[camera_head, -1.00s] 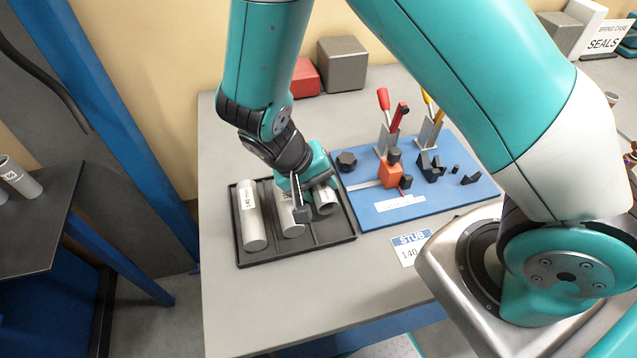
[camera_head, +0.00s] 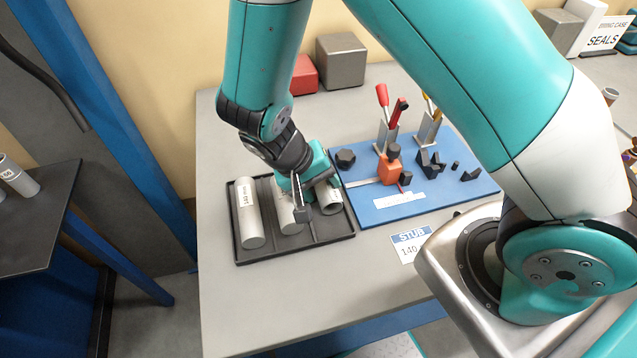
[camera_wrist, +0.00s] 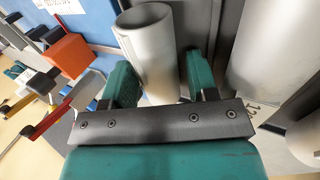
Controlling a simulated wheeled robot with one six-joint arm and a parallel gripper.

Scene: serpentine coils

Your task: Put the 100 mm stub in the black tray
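The black tray (camera_head: 342,236) lies on the grey table with grey tubes lying in it. The short tube (camera_head: 330,199) at the tray's right end matches the 100 mm stub, but no length label on it is readable. It also shows in the wrist view (camera_wrist: 154,50). My gripper (camera_head: 310,196) is low over the tray at this short tube. In the wrist view its green fingers stand on both sides of the tube, with a narrow gap beside the right finger. The gripper looks open. It partly hides the short tube and the middle tube (camera_head: 283,199).
A longer labelled tube (camera_head: 248,215) lies at the tray's left. Right of the tray is a blue board (camera_head: 450,196) with an orange clamp (camera_head: 389,171) and upright levers. A STUB 140 card (camera_head: 411,245) lies in front.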

